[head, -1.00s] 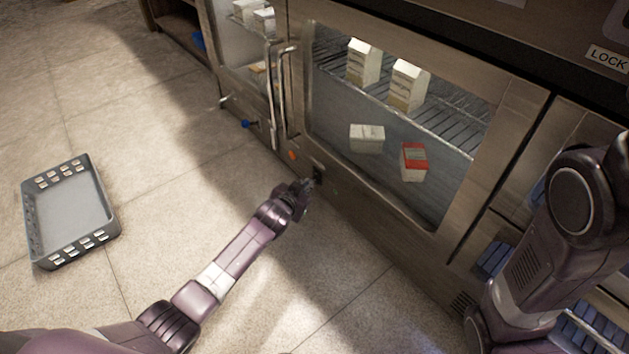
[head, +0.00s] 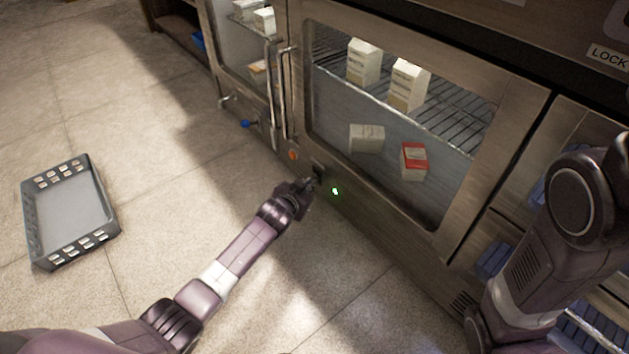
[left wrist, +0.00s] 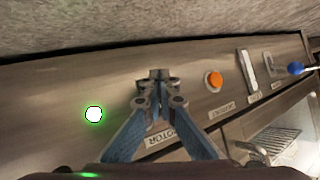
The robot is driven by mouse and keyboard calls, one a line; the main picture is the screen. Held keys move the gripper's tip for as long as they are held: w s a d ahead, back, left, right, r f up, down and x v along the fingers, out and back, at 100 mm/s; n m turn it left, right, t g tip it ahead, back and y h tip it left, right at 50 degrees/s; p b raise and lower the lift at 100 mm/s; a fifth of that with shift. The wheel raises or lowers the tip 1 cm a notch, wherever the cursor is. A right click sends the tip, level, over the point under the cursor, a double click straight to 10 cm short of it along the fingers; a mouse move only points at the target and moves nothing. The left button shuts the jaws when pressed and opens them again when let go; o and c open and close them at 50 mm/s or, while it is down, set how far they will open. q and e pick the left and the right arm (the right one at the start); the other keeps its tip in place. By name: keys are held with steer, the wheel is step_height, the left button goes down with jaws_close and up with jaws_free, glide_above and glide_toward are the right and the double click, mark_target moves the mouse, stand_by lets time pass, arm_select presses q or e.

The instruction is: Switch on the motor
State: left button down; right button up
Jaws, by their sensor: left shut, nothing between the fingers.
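The motor switch (head: 319,171) is a small dark fitting on the metal strip below the glass door. A MOTOR label (left wrist: 168,137) shows in the left wrist view, partly behind the fingers. A small lamp (head: 335,191) beside the switch glows green; it also shows in the left wrist view (left wrist: 94,114). My left gripper (head: 309,184) is shut and empty, its tips right at the switch. In the left wrist view the fingertips (left wrist: 158,78) cover the switch, so its position and any contact cannot be told. My right gripper is out of view.
An orange button (left wrist: 213,79) and a blue-knobbed lever (left wrist: 296,68) sit along the same strip. Tall door handles (head: 281,95) stick out above. Cartons stand behind the glass. A grey crate (head: 33,218) lies on the floor at left; floor between is clear.

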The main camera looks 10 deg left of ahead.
arm_select(q)
steer(key=shift+s+a+r+p, duration=0.2)
steer(key=shift+s+a+p, duration=0.2)
steer(key=shift+p, duration=0.3)
steer(key=shift+s+a+f, duration=0.1)
steer(key=shift+s, duration=0.05)
steer(key=s+a+p, duration=0.1)
steer(key=s+p, duration=0.1)
steer(key=p, duration=0.1)
steer(key=shift+s+a+r, duration=0.15)
steer(key=shift+a+r, duration=0.2)
steer(key=shift+a, duration=0.05)
steer(key=shift+s+a+p, duration=0.55)
steer(key=shift+s+p, duration=0.2)
steer(key=shift+p, duration=0.1)
steer(key=shift+s+a, duration=0.1)
